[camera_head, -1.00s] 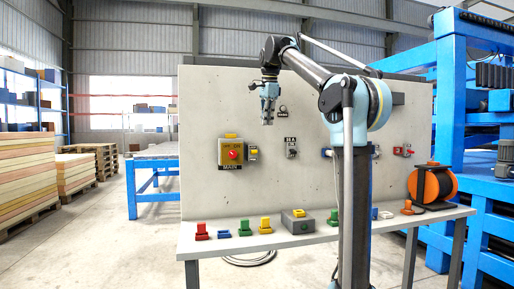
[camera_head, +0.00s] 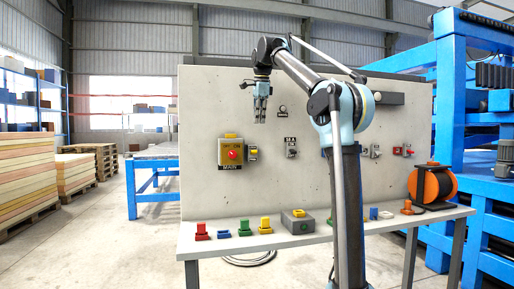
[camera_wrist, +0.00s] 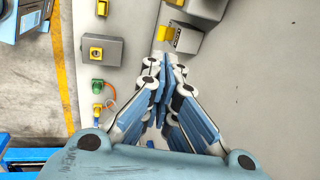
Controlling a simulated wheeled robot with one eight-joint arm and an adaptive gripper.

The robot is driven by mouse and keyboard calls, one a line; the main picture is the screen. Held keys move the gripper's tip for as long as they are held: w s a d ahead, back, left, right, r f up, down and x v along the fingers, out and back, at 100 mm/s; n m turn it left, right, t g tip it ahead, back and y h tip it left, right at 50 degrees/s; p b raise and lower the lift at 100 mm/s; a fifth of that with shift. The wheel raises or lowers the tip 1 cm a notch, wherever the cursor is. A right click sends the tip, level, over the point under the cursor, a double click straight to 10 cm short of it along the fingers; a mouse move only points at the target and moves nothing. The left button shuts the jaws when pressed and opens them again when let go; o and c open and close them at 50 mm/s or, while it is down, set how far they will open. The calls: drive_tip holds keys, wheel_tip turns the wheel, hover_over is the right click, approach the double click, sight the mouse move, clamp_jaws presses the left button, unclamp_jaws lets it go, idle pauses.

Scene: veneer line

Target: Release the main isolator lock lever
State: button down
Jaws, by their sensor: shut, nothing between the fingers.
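In the wrist view, my gripper (camera_wrist: 166,62) points towards a yellow lever-like piece (camera_wrist: 163,33) beside a black label, without visible contact.
A dark switch (camera_head: 292,150) and a round button (camera_head: 283,108) are on the panel to the right. Red-handled fittings (camera_head: 403,151) are farther right. The bench (camera_head: 345,232) below carries coloured blocks, a grey box (camera_head: 298,221) and an orange cable reel (camera_head: 432,185).

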sight(256, 150)
drive_tip(key=x, duration=1.2)
drive_tip(key=shift+a, duration=0.2)
drive_tip(key=shift+s+d, duration=0.15)
drive_tip(key=shift+d, duration=0.05)
